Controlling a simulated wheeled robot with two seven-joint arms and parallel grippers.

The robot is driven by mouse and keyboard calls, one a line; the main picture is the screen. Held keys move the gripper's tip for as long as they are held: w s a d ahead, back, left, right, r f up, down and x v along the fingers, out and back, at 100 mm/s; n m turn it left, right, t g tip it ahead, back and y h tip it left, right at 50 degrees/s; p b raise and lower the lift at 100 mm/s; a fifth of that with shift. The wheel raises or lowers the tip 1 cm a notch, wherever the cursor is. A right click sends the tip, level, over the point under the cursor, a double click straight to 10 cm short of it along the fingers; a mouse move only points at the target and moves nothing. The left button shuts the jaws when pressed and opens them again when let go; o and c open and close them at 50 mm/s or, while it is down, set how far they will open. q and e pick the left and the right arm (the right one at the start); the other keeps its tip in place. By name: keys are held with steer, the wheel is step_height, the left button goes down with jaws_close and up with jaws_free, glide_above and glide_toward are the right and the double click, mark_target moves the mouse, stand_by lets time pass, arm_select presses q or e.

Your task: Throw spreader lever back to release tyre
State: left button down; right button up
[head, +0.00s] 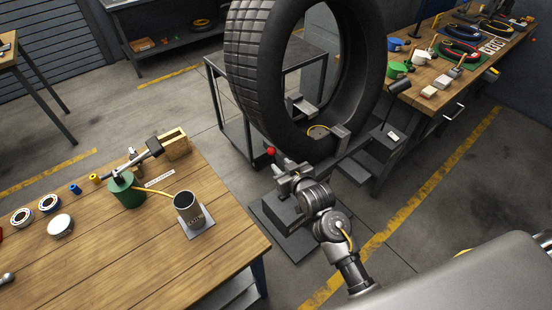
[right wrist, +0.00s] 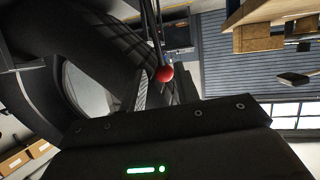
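The large black tyre (head: 248,75) stands upright on the grey tyre spreader, with a spreader arm (head: 340,131) showing inside its lower opening. The red ball knob of the lever (head: 270,151) is low at the tyre's near side. My right gripper (head: 278,162) is right beside the knob, its fingers small and partly merged with it, so I cannot tell whether they are open or touching it. In the right wrist view the red knob (right wrist: 165,73) sits at the end of a dark rod, just beyond the black gripper body. The tyre (right wrist: 95,65) fills the left there. My left gripper is out of view.
A wooden bench (head: 110,255) at the left holds a green pot (head: 126,191), a grey cup (head: 188,209) and bearings. A second bench (head: 440,92) with tools stands at the right. A grey metal stand (head: 228,118) is behind the tyre. Floor at the right is clear.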

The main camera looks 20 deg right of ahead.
mark_target(274, 158)
steer(key=shift+p+x, duration=0.3)
steer(key=shift+x, duration=2.4)
steer(key=shift+d, duration=0.1)
jaws_close()
